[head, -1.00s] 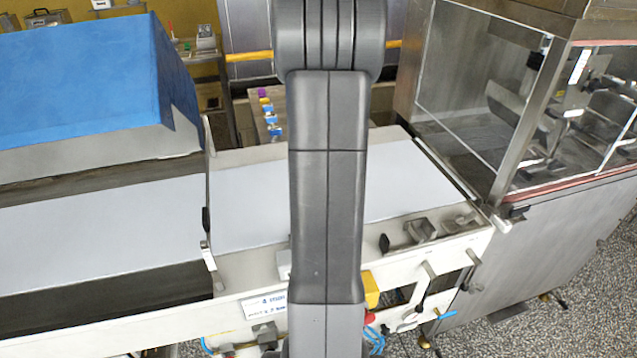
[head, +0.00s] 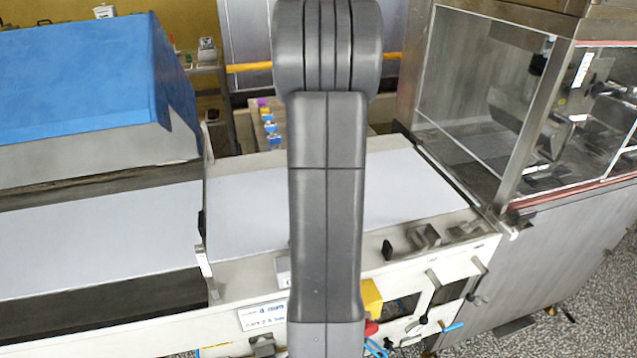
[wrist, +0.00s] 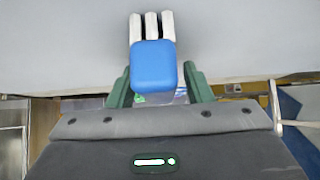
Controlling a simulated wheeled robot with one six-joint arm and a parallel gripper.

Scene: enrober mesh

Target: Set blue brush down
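In the wrist view, the blue brush (wrist: 153,66) shows as a rounded blue block with several white strips beyond it. My gripper's green fingers (wrist: 157,84) stand on either side of the blue block and appear shut on it; their exact contact is partly hidden by the block. A pale grey surface fills the view behind the brush. In the head view, my arm runs down the middle of the picture, and neither the gripper nor the brush shows.
A white conveyor belt (head: 410,185) runs across the machine. A blue-topped hood (head: 75,75) stands at left, a glass-walled steel cabinet (head: 480,80) at right. Small colour-topped items (head: 270,128) sit on a bench behind. Knobs and levers (head: 425,237) line the front edge.

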